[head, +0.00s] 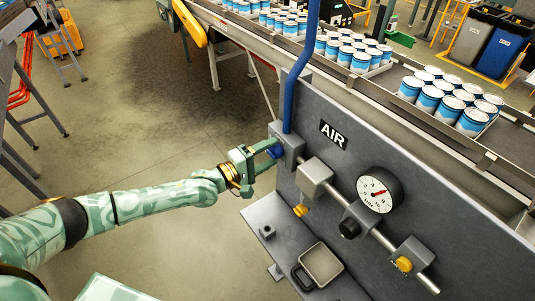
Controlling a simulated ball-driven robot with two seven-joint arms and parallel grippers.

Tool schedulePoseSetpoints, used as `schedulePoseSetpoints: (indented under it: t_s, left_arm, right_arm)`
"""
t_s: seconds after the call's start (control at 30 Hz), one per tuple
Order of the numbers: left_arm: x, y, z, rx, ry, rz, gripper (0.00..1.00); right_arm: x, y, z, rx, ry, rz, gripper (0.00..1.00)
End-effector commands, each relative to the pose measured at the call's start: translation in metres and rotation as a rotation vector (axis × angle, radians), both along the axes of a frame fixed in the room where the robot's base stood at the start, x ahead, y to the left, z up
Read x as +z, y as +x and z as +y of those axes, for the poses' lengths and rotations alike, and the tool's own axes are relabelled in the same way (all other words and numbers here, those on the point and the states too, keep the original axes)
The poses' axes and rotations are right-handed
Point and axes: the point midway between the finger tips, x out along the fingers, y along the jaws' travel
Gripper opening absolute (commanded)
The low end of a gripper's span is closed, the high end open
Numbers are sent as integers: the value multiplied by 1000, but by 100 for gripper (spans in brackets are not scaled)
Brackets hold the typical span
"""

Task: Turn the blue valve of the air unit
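The air unit's grey panel (440,245) carries a sign reading AIR. The blue valve (276,152) is a small blue knob on the grey block at the panel's left end, below the blue pipe. My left gripper (271,155) reaches it from the left. Its two fingers are apart, one on the upper and one on the lower side of the knob, and partly hide it. I cannot tell whether they press on it. My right gripper is not in view.
Along the pipe right of the valve sit a grey block, a round gauge (379,190) with a red needle, a black knob (349,228) and a yellow knob (404,264). A shelf with a tray (321,264) juts out below. Conveyors with blue-and-white cans run behind.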

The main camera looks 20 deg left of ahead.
Motion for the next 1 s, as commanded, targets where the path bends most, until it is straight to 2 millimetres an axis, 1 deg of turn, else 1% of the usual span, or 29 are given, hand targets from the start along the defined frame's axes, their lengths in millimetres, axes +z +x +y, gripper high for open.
schedulePoseSetpoints:
  t_s: [0.17, 0.27, 0.37, 0.6, 0.7, 0.8, 0.9, 1.0]
  left_arm:
    - [0, -2, 1, 0, 1, -1, 61]
    - [-1, -9, 8, 1, 1, 1, 61]
    - [-1, -25, 20, 0, 3, 1, 61]
    - [-3, -77, 61, 0, 4, 3, 61]
    - [-3, -96, 76, 0, 3, 3, 61]
    - [-2, -112, 87, -1, 2, 3, 61]
    - [-2, -122, 95, 0, 2, 2, 61]
    - [0, -127, 99, 0, 0, 0, 61]
  right_arm:
    - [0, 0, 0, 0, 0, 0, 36]
    - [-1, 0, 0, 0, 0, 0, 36]
    - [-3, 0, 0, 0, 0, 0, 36]
    - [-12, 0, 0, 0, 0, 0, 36]
    - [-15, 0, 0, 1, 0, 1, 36]
    - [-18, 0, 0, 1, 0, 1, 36]
    - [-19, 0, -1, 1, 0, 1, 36]
    - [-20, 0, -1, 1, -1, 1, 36]
